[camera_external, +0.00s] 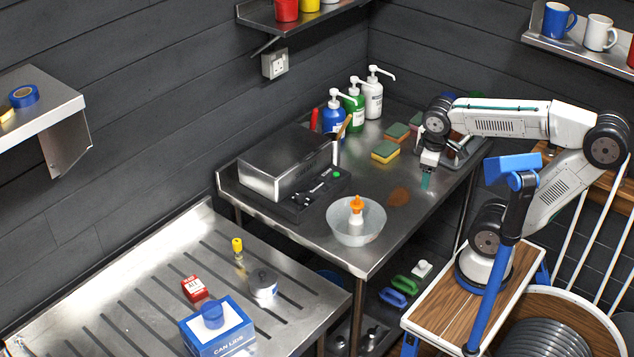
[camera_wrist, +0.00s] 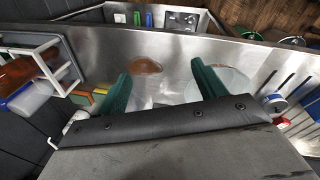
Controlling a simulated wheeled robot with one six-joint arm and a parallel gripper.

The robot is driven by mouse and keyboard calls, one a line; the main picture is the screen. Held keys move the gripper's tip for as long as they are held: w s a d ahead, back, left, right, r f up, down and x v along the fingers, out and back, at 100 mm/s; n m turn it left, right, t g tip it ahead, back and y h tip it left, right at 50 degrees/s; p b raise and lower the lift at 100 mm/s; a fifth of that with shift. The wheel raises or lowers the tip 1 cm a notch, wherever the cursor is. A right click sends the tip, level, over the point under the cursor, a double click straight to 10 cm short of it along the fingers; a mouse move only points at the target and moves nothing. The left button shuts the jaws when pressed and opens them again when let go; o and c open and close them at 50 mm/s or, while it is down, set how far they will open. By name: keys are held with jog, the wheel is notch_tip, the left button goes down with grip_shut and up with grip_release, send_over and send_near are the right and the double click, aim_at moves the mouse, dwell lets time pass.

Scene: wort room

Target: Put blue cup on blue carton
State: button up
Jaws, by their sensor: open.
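A small blue cup (camera_external: 212,314) rests on the white top of the blue carton (camera_external: 222,340), which stands on the grooved drainboard at the lower left-centre. A blue mug (camera_external: 557,20) also stands on the upper right wall shelf. My gripper (camera_external: 427,181) points down above the right part of the steel table, far from the carton. In the wrist view its two green fingers (camera_wrist: 160,72) are spread with nothing held between them.
A bowl (camera_external: 345,237) holding an orange-topped bottle stands near the table's front. Sponges (camera_external: 385,151), pump bottles (camera_external: 373,98) and a steel box (camera_external: 287,160) are behind. A red box (camera_external: 195,287) and grey can (camera_external: 263,284) stand near the carton.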

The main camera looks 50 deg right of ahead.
jog(key=s+m, duration=0.1)
jog(key=s, duration=0.1)
jog(key=s+f+m+y, duration=0.1)
jog(key=s+m, duration=0.1)
jog(key=shift+s+d+f+y, duration=0.1)
jog(key=shift+s+f+y, duration=0.1)
jog(key=shift+s+y, duration=0.1)
